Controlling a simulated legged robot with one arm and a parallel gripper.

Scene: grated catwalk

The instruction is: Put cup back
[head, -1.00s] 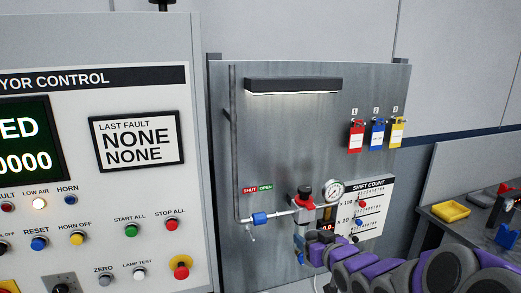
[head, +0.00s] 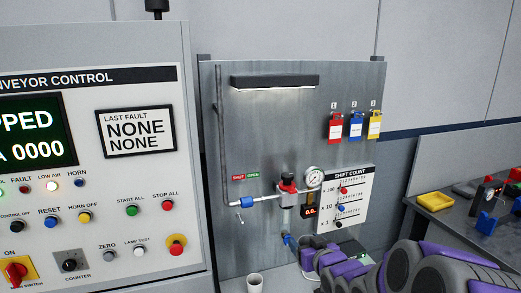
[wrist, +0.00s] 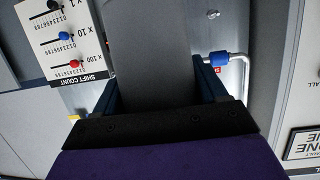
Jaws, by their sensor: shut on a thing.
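My gripper is low in front of the panel, below the red-topped regulator (head: 288,185), at the end of my purple and grey arm. In the wrist view my gripper (wrist: 160,80) has dark blue fingers on both sides of a broad plain grey thing (wrist: 150,45). The gripper is shut on that thing; I cannot tell what it is. The cup does not show in the wrist view.
The metal panel (head: 265,130) carries a blue-handled valve (head: 247,202), a pressure gauge (head: 314,178) and hanging tags. The conveyor control cabinet (head: 100,90) stands at left. At right a dark bench (head: 460,222) holds a yellow tray (head: 436,201) and other items.

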